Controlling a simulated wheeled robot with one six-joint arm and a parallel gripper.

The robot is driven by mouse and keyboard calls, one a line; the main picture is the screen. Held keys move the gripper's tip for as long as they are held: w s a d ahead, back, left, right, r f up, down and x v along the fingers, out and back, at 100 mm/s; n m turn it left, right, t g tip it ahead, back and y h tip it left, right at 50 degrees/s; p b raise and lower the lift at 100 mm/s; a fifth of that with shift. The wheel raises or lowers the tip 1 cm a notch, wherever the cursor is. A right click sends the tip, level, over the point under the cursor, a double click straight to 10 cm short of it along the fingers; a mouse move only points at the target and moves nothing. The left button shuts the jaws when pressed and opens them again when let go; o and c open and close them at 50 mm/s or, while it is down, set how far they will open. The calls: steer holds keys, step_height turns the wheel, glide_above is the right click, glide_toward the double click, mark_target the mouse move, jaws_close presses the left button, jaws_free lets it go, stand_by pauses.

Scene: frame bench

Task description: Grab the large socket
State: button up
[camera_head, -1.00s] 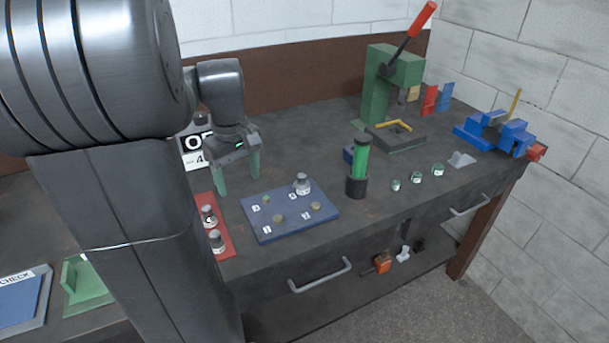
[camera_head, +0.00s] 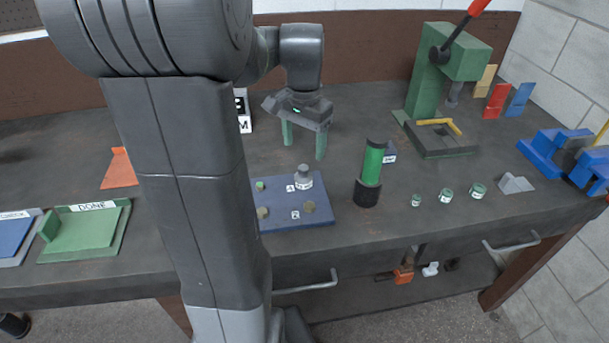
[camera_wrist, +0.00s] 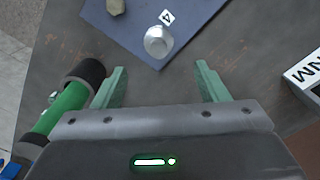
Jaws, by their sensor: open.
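Three small round sockets with green bands stand in a row on the bench at the right of the head view. The rightmost, which looks the largest, is the large socket (camera_head: 478,190). The middle one (camera_head: 446,195) and the left one (camera_head: 416,201) look smaller. My gripper (camera_head: 304,151) is open and empty above the bench, behind the blue board and well to the left of the sockets. In the wrist view my gripper (camera_wrist: 160,72) shows bare bench between its green fingers. No socket is clearly recognisable in that view.
A blue board (camera_head: 320,213) with a silver-topped piece (camera_head: 304,177) lies in front of my gripper. A green cylinder in a black base (camera_head: 370,175) stands between gripper and sockets.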

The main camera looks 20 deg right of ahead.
mark_target(304, 167)
step_height(304, 167, down, 3)
steer(key=shift+f, duration=0.2)
steer(key=shift+s+a+f, duration=0.1)
steer(key=shift+f, duration=1.25)
steer(key=shift+s+a+f, duration=0.1)
steer(key=shift+f, duration=1.25)
steer(key=shift+d, duration=0.1)
steer(key=c, duration=1.1)
